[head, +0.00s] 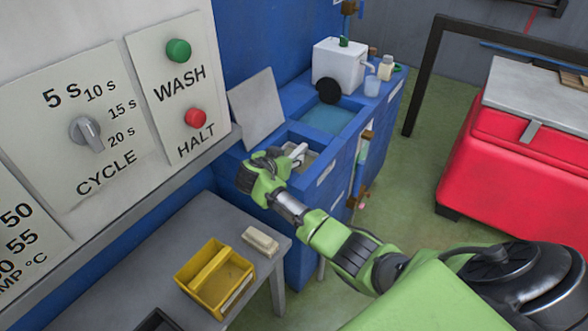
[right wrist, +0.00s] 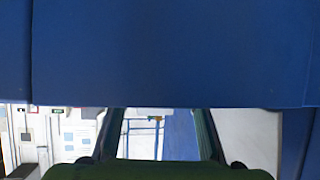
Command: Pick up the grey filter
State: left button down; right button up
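No part is plainly recognisable as the grey filter. A small pale grey-white piece (head: 298,152) shows in the near open compartment (head: 312,139) of the blue unit, partly hidden by my right gripper; I cannot tell if it is the filter. My right gripper (head: 257,172) is at the near end of that compartment, beside the piece. Its fingertips are hard to make out in the head view. In the right wrist view the dark fingers (right wrist: 158,135) stand apart with nothing between them, and a blue surface (right wrist: 165,50) fills the upper part. My left gripper is out of view.
A pale grey panel (head: 257,108) leans beside the compartment. Behind are a blue basin (head: 328,119), a dark disc (head: 329,91) and a white box (head: 341,62). A grey table (head: 208,222) holds a yellow bin (head: 206,268) and beige block (head: 260,241). A red chest (head: 520,165) stands right.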

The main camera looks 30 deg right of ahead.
jog(key=shift+w+d+f, duration=0.3)
jog(key=shift+d, duration=0.15)
jog(key=shift+c, duration=0.5)
grip_shut()
jog(key=shift+r, duration=0.1)
jog(key=shift+r, duration=0.15)
